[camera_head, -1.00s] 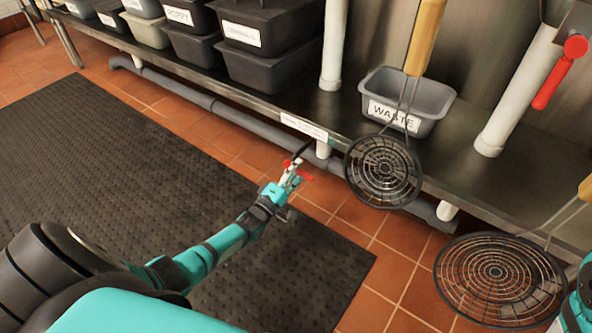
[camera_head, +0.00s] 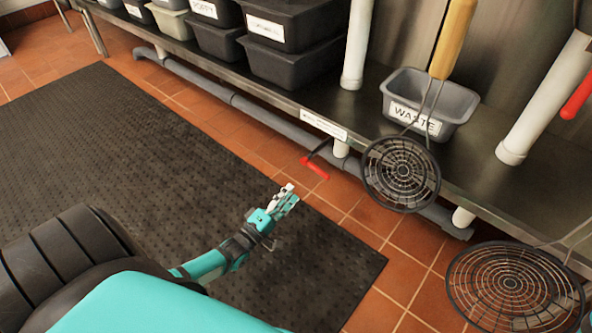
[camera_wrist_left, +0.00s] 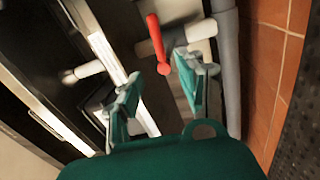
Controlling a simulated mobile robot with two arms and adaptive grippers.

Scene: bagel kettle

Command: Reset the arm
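My left gripper (camera_head: 284,200) is above the black floor mat in the head view, below and left of a red-handled valve (camera_head: 315,168) under the steel shelf. A gap shows between the gripper and the red handle. In the left wrist view the two teal fingers of my left gripper (camera_wrist_left: 160,92) stand apart with nothing between them. The red handle (camera_wrist_left: 156,38) shows beyond the fingertips there.
The steel shelf (camera_head: 510,195) holds a grey WASTE bin (camera_head: 455,98) and several dark labelled tubs. Two wire skimmers, one in the middle (camera_head: 400,174) and one at lower right (camera_head: 515,285), are near its front. The black mat (camera_head: 110,150) is clear on the left.

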